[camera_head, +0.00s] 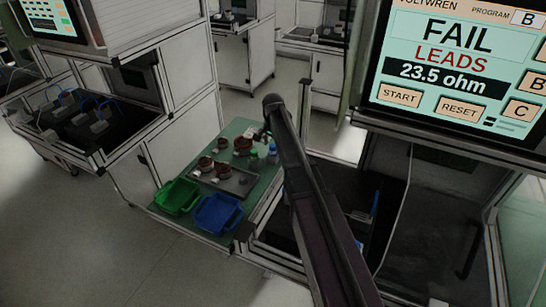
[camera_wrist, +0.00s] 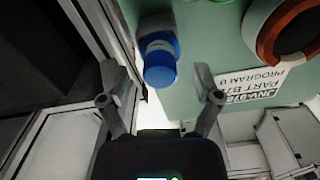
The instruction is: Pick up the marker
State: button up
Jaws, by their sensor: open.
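I cannot make out a marker for certain in either view. In the wrist view a blue cylinder (camera_wrist: 160,62) with a pale label band and a grey part behind it shows between my gripper's fingers; I cannot tell whether it is the marker or a bottle. My gripper (camera_wrist: 159,80) is open, with one finger on each side of the cylinder and no clear contact. In the head view a blue bottle-like thing (camera_head: 272,154) stands at the right edge of the green table (camera_head: 240,128). My arm hides part of that edge.
A dark tray (camera_head: 238,185) with copper-brown rings lies on the table. A green bin (camera_head: 176,196) and a blue bin (camera_head: 217,214) stand at its front. A ring (camera_wrist: 285,30) and a printed card (camera_wrist: 262,82) are right of the cylinder. A screen (camera_head: 450,60) reads FAIL.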

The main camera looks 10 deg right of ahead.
jog(key=shift+f+b, duration=0.3)
jog(key=shift+f, duration=0.25)
jog(key=shift+d, duration=0.1)
jog(key=shift+c, duration=0.2)
grip_shut()
